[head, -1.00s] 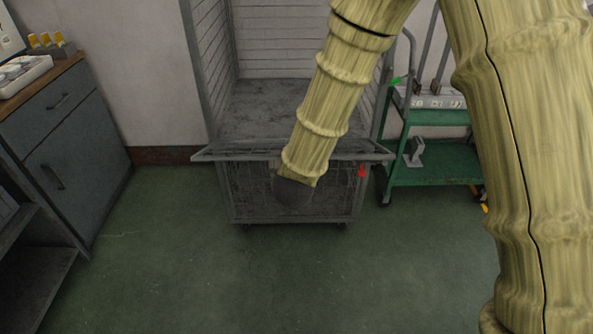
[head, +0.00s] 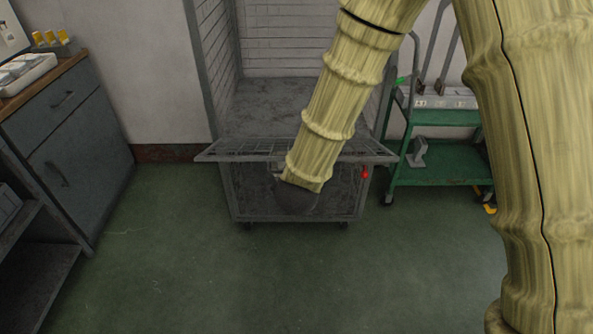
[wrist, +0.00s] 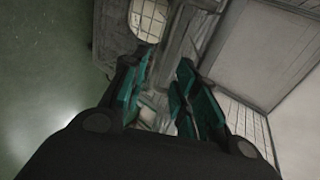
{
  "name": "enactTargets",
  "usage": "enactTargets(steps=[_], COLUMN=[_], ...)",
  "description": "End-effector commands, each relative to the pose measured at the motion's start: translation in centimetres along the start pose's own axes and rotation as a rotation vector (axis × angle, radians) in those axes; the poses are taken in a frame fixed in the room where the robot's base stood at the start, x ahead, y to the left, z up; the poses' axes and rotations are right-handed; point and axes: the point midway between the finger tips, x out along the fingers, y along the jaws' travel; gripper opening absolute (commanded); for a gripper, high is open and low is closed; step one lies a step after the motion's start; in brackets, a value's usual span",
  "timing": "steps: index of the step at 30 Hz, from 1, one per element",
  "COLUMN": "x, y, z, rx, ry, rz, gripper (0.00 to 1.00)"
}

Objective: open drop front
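The drop front (head: 235,151) is a grey mesh panel across the front of the wire cage cart. It leans outward over the cart's lower front, near level. A red tag or catch (head: 365,173) shows below its right end. My arm reaches down in front of the panel's middle and hides part of it. My gripper's fingers are hidden in the head view. In the wrist view, my gripper (wrist: 160,82) has its two teal fingers apart, with grey metal frame bars behind and between them. A framed mesh piece (wrist: 148,18) lies beyond the left finger. Contact cannot be told.
The cart's floor (head: 268,108) and mesh walls lie behind the panel. A green trolley (head: 437,174) stands close on the right. A grey cabinet (head: 72,150) with a wooden top is on the left. The green floor (head: 200,270) in front is clear.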

Motion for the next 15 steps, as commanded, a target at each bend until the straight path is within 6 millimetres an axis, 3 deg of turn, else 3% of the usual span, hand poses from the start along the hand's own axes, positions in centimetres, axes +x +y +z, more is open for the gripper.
enactTargets(steps=[15], x=[-2.7], y=[0.7], z=[0.0], rx=[0.0], ry=[0.0], rz=[-0.002], gripper=[0.32])
